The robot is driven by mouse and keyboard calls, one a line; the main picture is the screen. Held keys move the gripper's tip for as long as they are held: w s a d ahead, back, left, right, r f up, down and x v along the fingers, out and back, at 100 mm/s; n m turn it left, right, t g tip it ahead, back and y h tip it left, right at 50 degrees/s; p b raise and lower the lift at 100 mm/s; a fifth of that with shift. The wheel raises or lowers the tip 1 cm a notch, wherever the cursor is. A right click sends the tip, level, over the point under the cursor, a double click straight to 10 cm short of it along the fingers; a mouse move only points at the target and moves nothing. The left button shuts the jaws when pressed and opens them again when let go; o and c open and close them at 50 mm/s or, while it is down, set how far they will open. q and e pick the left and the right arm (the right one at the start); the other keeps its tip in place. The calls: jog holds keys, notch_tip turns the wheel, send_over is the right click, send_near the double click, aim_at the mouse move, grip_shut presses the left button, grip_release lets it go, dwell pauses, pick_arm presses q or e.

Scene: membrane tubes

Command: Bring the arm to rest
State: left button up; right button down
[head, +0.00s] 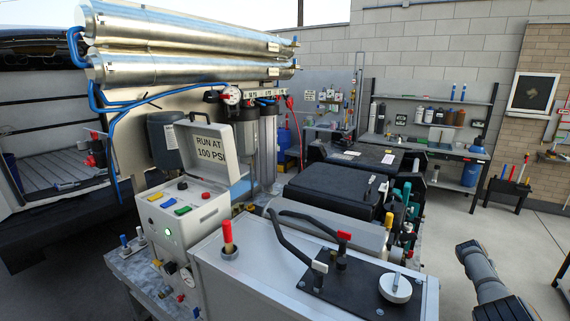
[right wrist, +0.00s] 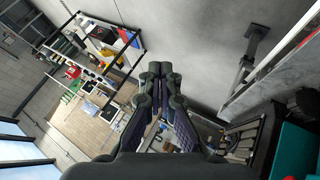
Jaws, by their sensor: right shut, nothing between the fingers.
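My right gripper (right wrist: 160,72) shows in the right wrist view, pointing away from the camera. Its dark fingers come together at the tips, and nothing is between them. In the head view, part of my right arm (head: 482,272) shows at the lower right, over the concrete floor and apart from the machine. The gripper itself cannot be made out in the head view. My left arm and left gripper are in neither view.
The membrane machine fills the head view's left and centre, with steel tubes (head: 180,32), a control box (head: 180,212) and a black valve plate (head: 345,285). A workbench (head: 430,150) stands along the back wall. Open floor (head: 480,225) lies right of the machine.

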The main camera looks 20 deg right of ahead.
jog(key=s+f+n+t+h, duration=0.2)
jog(key=s+f+n+t, duration=0.2)
jog(key=s+f+n, duration=1.15)
jog(key=s+a+f+m+g+y, duration=0.1)
jog(key=s+a+f+y, duration=0.25)
jog(key=a+f, duration=0.9)
jog(key=s+a+f+m+y, duration=0.2)
jog(key=s+a+f, duration=0.2)
jog(key=a+f, duration=0.85)
jog(key=s+a+f+m+y, duration=0.1)
jog(key=a+f+y, duration=0.15)
jog(key=a, duration=1.45)
jog(key=s+a+f+m+y, duration=0.1)
jog(key=a+f, duration=0.2)
jog(key=a, duration=1.3)
jog(key=shift+n, duration=0.35)
jog(key=f+b, duration=0.2)
jog(key=b, duration=0.1)
jog(key=f+b, duration=0.1)
jog(key=f, duration=0.1)
jog(key=shift+s+d+b, duration=0.1)
jog(key=shift+d+b, duration=0.15)
jog(key=shift+b, duration=0.05)
